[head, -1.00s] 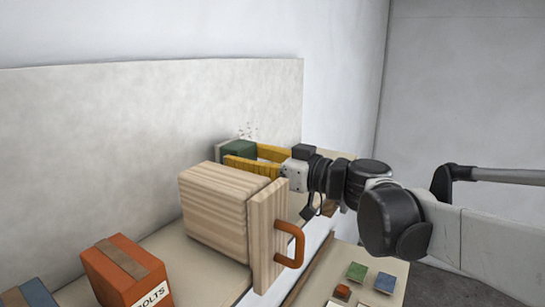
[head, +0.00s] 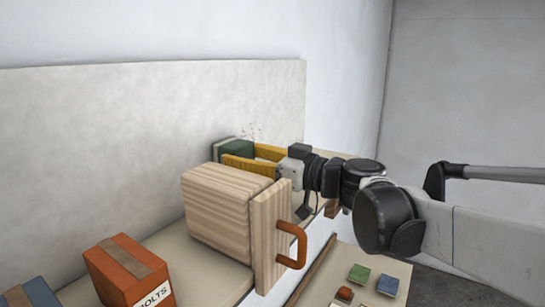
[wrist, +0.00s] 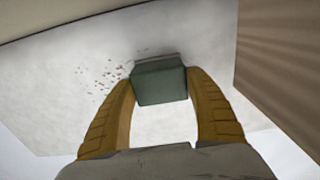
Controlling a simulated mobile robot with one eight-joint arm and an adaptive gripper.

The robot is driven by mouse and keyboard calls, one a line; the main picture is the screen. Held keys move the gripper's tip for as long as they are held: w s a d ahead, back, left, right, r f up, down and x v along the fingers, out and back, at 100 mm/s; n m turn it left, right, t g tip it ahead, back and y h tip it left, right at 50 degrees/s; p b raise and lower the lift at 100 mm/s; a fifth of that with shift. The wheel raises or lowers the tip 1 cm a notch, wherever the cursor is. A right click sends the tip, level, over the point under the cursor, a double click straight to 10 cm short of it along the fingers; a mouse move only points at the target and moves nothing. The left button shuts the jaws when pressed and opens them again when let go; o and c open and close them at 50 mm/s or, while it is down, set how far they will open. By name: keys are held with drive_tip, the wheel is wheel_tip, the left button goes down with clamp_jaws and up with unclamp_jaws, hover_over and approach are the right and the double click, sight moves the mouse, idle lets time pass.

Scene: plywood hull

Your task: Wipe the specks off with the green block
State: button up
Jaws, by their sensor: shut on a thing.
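The green block (head: 236,150) is between the yellow fingers of my gripper (head: 236,155), close to the pale wall panel (head: 120,110). The wrist view shows the block (wrist: 160,83) gripped at the fingertips, with a thin grey layer on its far side against or very near the panel. Dark specks (head: 252,131) show on the panel just above and right of the block in the head view. In the wrist view the specks (wrist: 105,75) lie mostly left of the block, with a few above it. Whether the block touches the panel is hard to tell.
A wooden box with a thick front board and orange handle (head: 291,245) stands close in front of my gripper. An orange bolts carton (head: 125,270) and a blue box (head: 30,293) stand to the left on the shelf. Small coloured tiles (head: 358,274) lie lower right.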

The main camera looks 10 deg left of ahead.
sight(252, 151)
drive_tip(key=shift+a, duration=0.25)
drive_tip(key=shift+w, duration=0.15)
